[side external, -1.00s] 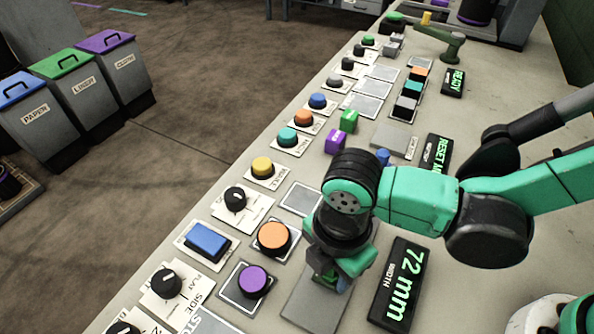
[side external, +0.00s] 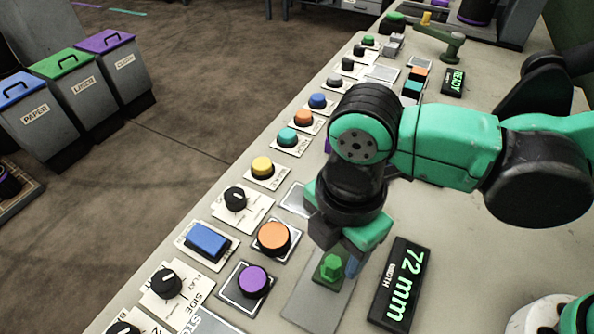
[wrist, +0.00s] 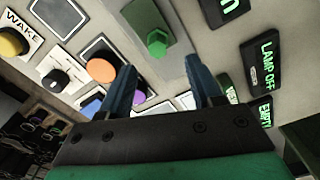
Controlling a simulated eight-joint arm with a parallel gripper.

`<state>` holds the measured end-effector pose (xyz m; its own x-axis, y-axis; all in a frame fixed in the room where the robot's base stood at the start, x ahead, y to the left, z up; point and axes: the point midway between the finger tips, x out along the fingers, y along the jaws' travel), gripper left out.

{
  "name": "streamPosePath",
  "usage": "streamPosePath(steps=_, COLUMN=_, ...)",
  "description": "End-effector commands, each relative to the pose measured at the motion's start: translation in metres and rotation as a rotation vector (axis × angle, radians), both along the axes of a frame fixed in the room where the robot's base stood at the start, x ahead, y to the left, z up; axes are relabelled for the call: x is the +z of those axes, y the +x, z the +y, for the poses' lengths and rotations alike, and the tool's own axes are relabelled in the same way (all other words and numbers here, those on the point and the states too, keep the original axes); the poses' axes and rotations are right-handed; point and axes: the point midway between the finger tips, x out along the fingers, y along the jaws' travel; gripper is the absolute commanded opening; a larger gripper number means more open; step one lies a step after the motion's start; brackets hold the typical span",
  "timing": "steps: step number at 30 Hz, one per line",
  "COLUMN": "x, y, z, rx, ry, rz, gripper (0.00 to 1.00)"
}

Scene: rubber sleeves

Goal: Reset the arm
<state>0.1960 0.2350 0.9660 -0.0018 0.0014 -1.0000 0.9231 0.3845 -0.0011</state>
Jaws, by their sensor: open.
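My gripper (side external: 338,256) hangs over the grey plate (side external: 310,300) beside the "72 mm" display. Its two blue fingers are apart in the wrist view (wrist: 162,75), with nothing between them. A green hexagonal piece (side external: 332,267) stands on the plate just below the fingers. The piece also shows in the wrist view (wrist: 156,42), beyond the fingertips and apart from them. My arm covers part of the middle of the bench.
Near the plate are an orange button (side external: 274,238), a purple button (side external: 253,281), a blue button (side external: 208,240) and a yellow button (side external: 262,167). The width display (side external: 402,285) lies right of the plate. Labelled bins (side external: 38,115) stand on the floor at left.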

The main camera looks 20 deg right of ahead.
Motion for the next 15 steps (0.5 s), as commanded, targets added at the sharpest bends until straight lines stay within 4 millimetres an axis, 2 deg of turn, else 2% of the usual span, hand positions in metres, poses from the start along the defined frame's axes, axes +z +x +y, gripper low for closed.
streamPosePath(steps=6, x=0.000, y=0.000, z=0.000, rx=-0.002, ry=0.000, rz=-0.001, gripper=0.58)
streamPosePath(steps=9, x=0.003, y=0.005, z=-0.007, rx=-0.057, ry=0.013, rz=-0.012, gripper=0.58)
streamPosePath(steps=11, x=0.009, y=0.014, z=-0.018, rx=-0.152, ry=0.035, rz=-0.030, gripper=0.58)
streamPosePath(steps=14, x=0.022, y=0.034, z=-0.050, rx=-0.421, ry=0.100, rz=-0.082, gripper=0.58)
streamPosePath(steps=15, x=0.028, y=0.042, z=-0.067, rx=-0.559, ry=0.136, rz=-0.110, gripper=0.58)
